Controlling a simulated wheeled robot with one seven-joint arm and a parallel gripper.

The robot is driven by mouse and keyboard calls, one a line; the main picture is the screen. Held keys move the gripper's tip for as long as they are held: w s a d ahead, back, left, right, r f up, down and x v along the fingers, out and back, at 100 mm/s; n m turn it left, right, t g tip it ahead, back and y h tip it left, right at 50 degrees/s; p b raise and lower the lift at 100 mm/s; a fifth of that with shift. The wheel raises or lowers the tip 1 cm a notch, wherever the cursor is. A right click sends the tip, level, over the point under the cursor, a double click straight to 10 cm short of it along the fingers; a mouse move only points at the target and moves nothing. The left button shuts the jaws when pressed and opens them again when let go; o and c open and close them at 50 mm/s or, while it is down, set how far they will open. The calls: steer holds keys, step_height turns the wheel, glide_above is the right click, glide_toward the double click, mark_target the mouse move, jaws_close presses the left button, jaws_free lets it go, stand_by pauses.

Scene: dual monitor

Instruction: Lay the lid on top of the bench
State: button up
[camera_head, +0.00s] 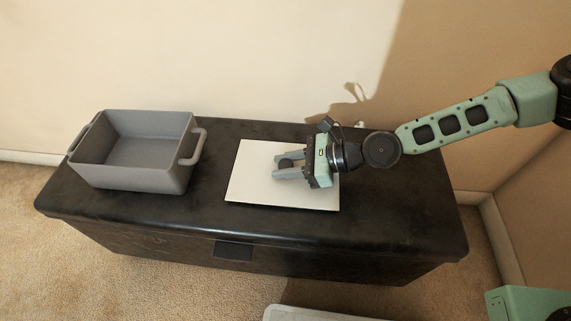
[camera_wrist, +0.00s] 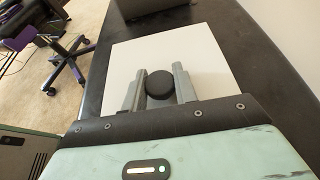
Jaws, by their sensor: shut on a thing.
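The lid (camera_head: 248,188) is a flat white rectangular panel with a round black knob (camera_head: 286,163). It lies level over the middle of the dark bench (camera_head: 400,215), at or very close to its top; I cannot tell whether it fully touches. In the wrist view the lid (camera_wrist: 202,48) spreads out beyond my fingers, over the dark bench top (camera_wrist: 262,75). My gripper (camera_head: 277,166) comes in from the right, its two grey fingers on either side of the knob. The wrist view shows the knob (camera_wrist: 160,85) between the fingers.
A grey open container with side handles (camera_head: 140,180) stands on the left end of the bench. The bench top right of the lid is free. A wall (camera_head: 250,60) stands behind. An office chair (camera_wrist: 68,60) shows at the left in the wrist view.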

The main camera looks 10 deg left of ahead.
steer(key=shift+f, duration=0.1)
steer(key=o, duration=1)
steer(key=shift+c, duration=0.2)
